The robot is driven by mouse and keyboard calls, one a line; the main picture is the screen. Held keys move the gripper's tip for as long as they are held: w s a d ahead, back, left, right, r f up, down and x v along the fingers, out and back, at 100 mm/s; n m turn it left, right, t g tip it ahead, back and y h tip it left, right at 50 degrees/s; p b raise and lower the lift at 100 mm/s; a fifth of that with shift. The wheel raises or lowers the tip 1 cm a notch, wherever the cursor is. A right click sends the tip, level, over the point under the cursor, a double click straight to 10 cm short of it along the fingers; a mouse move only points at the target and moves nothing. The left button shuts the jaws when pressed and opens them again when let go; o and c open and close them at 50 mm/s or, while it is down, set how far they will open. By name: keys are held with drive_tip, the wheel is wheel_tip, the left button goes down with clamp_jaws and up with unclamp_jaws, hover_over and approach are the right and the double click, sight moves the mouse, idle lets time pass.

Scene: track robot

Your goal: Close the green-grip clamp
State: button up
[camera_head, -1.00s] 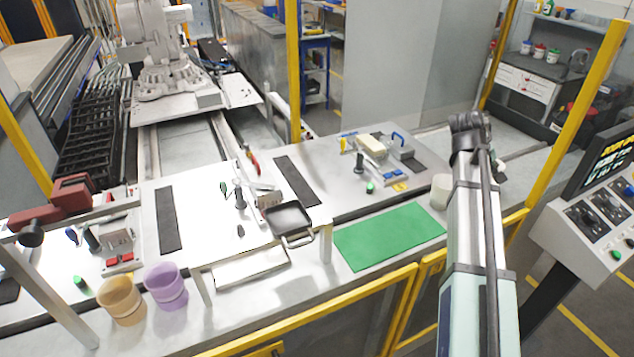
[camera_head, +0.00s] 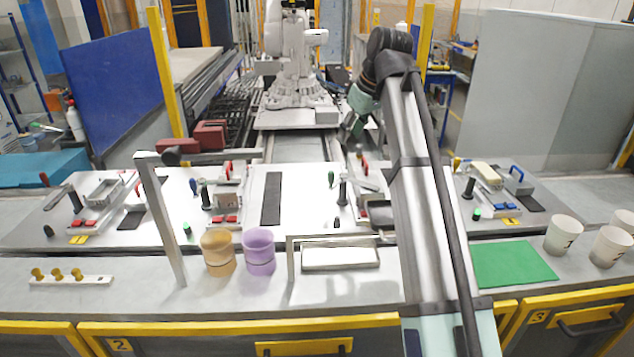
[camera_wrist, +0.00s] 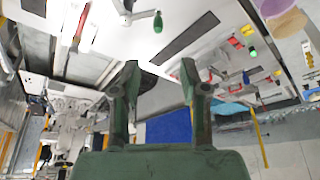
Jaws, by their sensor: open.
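The green-grip clamp (camera_head: 331,179) stands on the white middle worktable, its green grip beside a black post. In the wrist view its green grip (camera_wrist: 158,22) sits at the end of a pale lever near the top edge. I cannot tell its exact lever angle. My gripper (camera_head: 354,127) is in the air above and beyond the clamp in the head view, partly behind my arm. In the wrist view my gripper (camera_wrist: 160,78) has its two fingers wide apart with nothing between them. It is not touching the clamp.
A red-grip clamp (camera_head: 366,165) is close to the right of the green grip. A grey metal frame (camera_head: 160,215) rises at left, near orange (camera_head: 217,254) and purple (camera_head: 259,252) cups. A dark strip (camera_head: 271,198) lies bare.

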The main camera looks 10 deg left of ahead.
sight(333, 173)
drive_tip(key=p+x, duration=0.2)
drive_tip(key=x, duration=0.6)
drive_tip(key=p+x, duration=0.2)
drive_tip(key=x, duration=0.7)
drive_tip(key=shift+w+d, duration=0.1)
drive_tip(key=shift+d, duration=0.15)
clamp_jaws()
